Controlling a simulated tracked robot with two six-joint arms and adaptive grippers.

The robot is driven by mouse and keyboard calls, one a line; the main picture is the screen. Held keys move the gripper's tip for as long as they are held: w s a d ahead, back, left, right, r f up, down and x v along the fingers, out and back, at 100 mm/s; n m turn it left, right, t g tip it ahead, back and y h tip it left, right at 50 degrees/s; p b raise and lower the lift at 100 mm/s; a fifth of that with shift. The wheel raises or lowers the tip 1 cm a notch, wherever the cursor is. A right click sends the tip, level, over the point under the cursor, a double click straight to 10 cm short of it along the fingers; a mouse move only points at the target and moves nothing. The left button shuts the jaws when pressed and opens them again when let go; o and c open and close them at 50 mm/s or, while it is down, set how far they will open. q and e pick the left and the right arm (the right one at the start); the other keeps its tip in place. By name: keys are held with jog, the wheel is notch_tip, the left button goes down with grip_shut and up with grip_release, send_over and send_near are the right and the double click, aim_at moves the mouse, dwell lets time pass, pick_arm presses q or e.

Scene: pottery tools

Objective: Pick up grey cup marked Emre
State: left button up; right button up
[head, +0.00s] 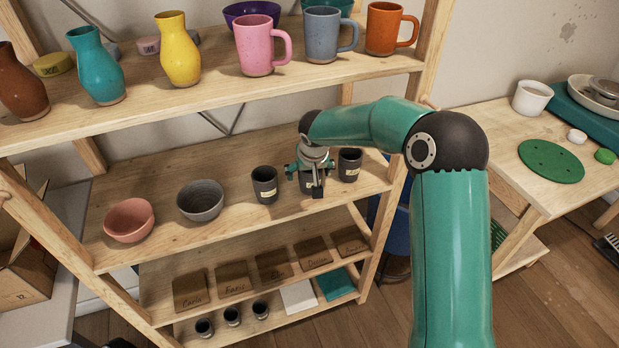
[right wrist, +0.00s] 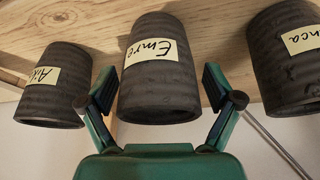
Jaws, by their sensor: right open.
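The grey cup marked Emre (right wrist: 158,80) stands in the middle of the right wrist view, its yellow label readable. My right gripper (right wrist: 160,92) is open, with one finger on each side of this cup. Whether the fingers touch it I cannot tell. In the head view my right gripper (head: 313,178) is at the middle shelf and hides most of the Emre cup. My left gripper is not in view.
Similar labelled dark cups stand on either side, one left (head: 264,185) and one right (head: 349,165). A grey bowl (head: 201,201) and a pink bowl (head: 129,220) are further left.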

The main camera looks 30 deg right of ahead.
jog(key=c, duration=1.2)
jog(key=shift+c, duration=1)
jog(key=shift+r, duration=0.2)
